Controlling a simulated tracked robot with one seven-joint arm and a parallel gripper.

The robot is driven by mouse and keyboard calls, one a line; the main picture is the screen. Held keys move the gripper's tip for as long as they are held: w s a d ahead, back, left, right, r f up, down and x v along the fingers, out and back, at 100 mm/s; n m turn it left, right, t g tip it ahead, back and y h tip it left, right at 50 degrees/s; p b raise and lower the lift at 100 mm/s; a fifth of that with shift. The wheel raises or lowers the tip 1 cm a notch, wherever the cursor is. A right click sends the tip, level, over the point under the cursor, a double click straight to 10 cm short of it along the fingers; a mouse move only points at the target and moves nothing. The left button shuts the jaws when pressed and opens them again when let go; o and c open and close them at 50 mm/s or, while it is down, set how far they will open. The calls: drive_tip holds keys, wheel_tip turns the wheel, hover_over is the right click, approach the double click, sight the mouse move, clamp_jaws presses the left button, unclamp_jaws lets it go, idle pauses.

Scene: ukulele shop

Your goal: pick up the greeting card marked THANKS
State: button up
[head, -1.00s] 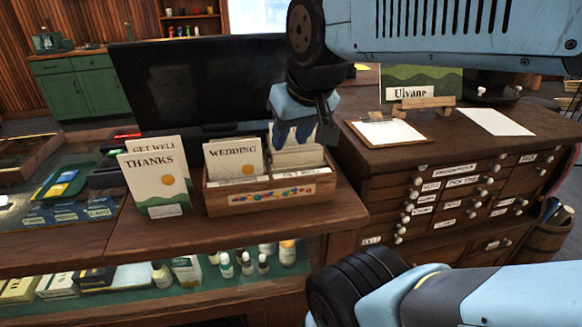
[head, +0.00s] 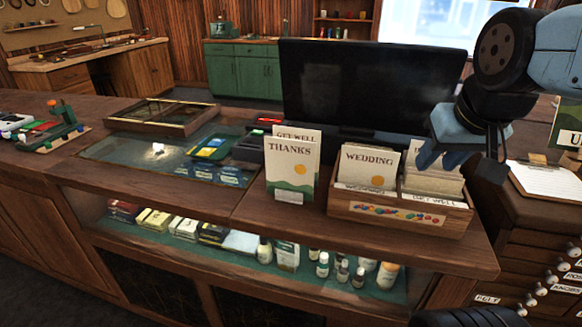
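The THANKS card (head: 291,168) stands upright on the wooden counter, cream with an orange dot and green hills at its foot. A GET WELL card (head: 298,134) stands right behind it, mostly hidden. To its right a wooden card box (head: 398,213) holds a WEDDING card (head: 367,166) and other cards in a second compartment. My gripper (head: 436,160) hangs above the right part of the box, apart from the THANKS card. Its blue fingers point down in front of the cards; I cannot tell how far apart they are.
A black monitor (head: 372,92) stands behind the cards. A glass-topped section (head: 120,153) with a wooden tray (head: 162,116) lies to the left. Bottles (head: 323,264) stand on the shelf below. A clipboard (head: 548,181) lies on the drawer cabinet at right.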

drive_tip(key=shift+c, duration=0.4)
wheel_tip(320, 180, up, 5)
drive_tip(key=n+g, duration=0.6)
drive_tip(key=n, duration=0.9)
hover_over(290, 151)
drive_tip(key=f, duration=0.8)
drive_tip(key=shift+w+d, duration=0.1)
drive_tip(key=shift+d, duration=0.25)
drive_tip(key=shift+a+f, duration=0.2)
drive_tip(key=shift+f, duration=1.2)
drive_tip(key=shift+a+f, duration=0.2)
drive_tip(key=shift+f, duration=1.15)
clamp_jaws()
